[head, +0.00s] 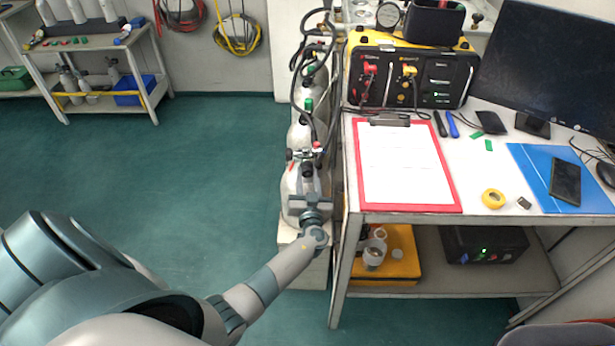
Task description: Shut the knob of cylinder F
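A row of pale grey gas cylinders stands upright on a low white base, left of the workbench in the head view. The nearest cylinder (291,190) has a valve with a dark knob (307,170) and hoses at its top. Behind it, another cylinder (299,133) has a green knob (308,104). No letter is readable, so I cannot tell which is cylinder F. My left gripper (310,190) is in front of the nearest cylinder, just below its dark knob. Its fingers are small and partly hidden, so their opening and any contact are unclear. My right gripper is out of view.
The workbench (480,220) stands close on the right, with a red clipboard (405,165), a yellow-black air panel (412,78) and a monitor (550,65). Black hoses (300,80) hang over the cylinders. The green floor (190,170) to the left is clear.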

